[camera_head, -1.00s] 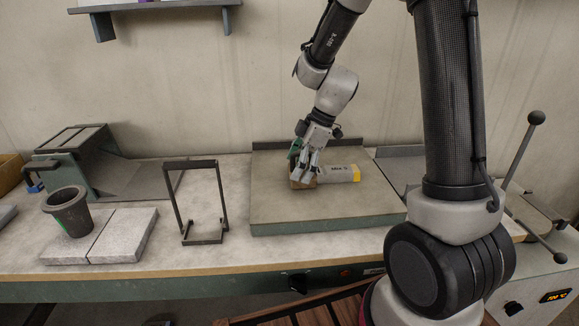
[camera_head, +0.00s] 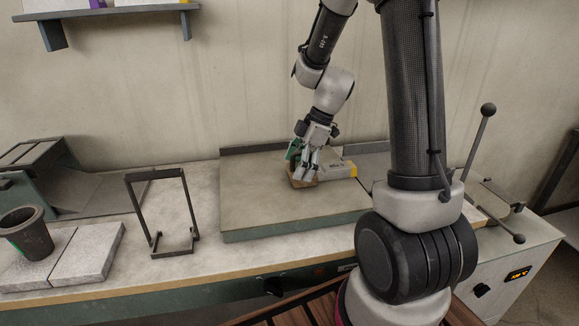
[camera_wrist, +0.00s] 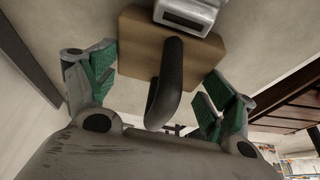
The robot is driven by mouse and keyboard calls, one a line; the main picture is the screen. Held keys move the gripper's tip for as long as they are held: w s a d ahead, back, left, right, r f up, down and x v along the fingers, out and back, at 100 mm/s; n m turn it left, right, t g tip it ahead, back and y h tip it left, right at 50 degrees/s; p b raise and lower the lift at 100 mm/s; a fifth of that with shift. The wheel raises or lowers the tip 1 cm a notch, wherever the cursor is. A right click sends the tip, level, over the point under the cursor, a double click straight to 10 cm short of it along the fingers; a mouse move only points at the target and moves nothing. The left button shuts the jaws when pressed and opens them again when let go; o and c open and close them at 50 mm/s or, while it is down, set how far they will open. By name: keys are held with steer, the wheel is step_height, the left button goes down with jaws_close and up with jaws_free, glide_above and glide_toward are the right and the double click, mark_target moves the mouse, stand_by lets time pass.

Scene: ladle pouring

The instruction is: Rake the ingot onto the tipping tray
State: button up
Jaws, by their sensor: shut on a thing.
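My gripper (camera_head: 305,172) is shut on a block with a light brown wooden head (camera_head: 302,182) and a dark curved handle; the handle (camera_wrist: 172,75) shows between the fingers in the wrist view. The ingot (camera_head: 333,168), a pale grey bar with dark lettering and a yellow right end, lies on the wide slab (camera_head: 275,210), right beside the block. Its end (camera_wrist: 187,14) shows beyond the block in the wrist view; contact looks likely. A grey tray surface (camera_head: 377,167), probably the tipping tray, lies right of the slab, mostly hidden by my arm.
Left of the slab stand a dark upright frame (camera_head: 127,200), pale stone blocks (camera_head: 88,250) and a dark crucible (camera_head: 27,232). A ball-ended lever (camera_head: 478,140) rises at the right. A low wall (camera_head: 262,148) edges the slab's back. The slab's front and left are clear.

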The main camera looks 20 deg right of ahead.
steer(key=shift+s+d, duration=0.7)
steer(key=shift+d, duration=2.8)
steer(key=shift+s+d, duration=0.7)
steer(key=shift+d, duration=2.85)
steer(key=shift+s+d, duration=0.7)
steer(key=shift+d, duration=2.8)
steer(key=shift+w+a, duration=0.2)
steer(key=shift+a, duration=0.85)
step_height(320, 180, up, 7)
steer(key=shift+a, duration=0.45)
steer(key=shift+w, duration=0.1)
